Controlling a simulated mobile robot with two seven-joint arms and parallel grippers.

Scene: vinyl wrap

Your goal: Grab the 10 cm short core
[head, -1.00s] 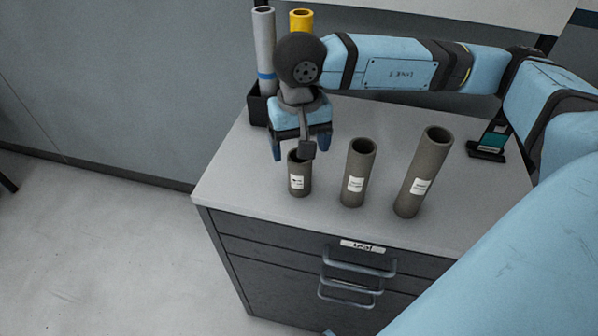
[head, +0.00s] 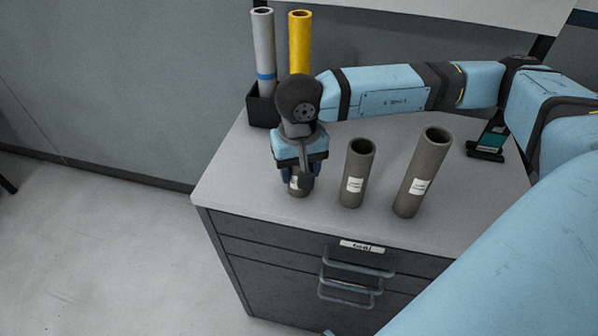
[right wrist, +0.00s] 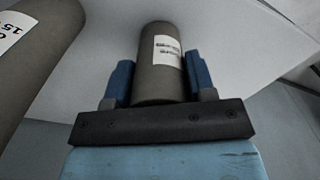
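The short core is a small grey-brown tube with a white label, standing upright at the left of the row on the cabinet top. In the head view only its lower part (head: 297,188) shows below my right gripper (head: 299,176). In the right wrist view the core (right wrist: 158,75) stands between the two blue fingers of the gripper (right wrist: 160,80). Both fingers lie against its sides with no clear gap, so the gripper looks shut on it. The core's top end is hidden in the head view. My left gripper is not in view.
A medium core (head: 357,172) and a taller core (head: 424,172) stand to the right; one is close beside the gripper in the wrist view. A black holder (head: 262,108) with grey and yellow rolls is behind. A dark device (head: 489,143) lies at right. The cabinet's front edge is near.

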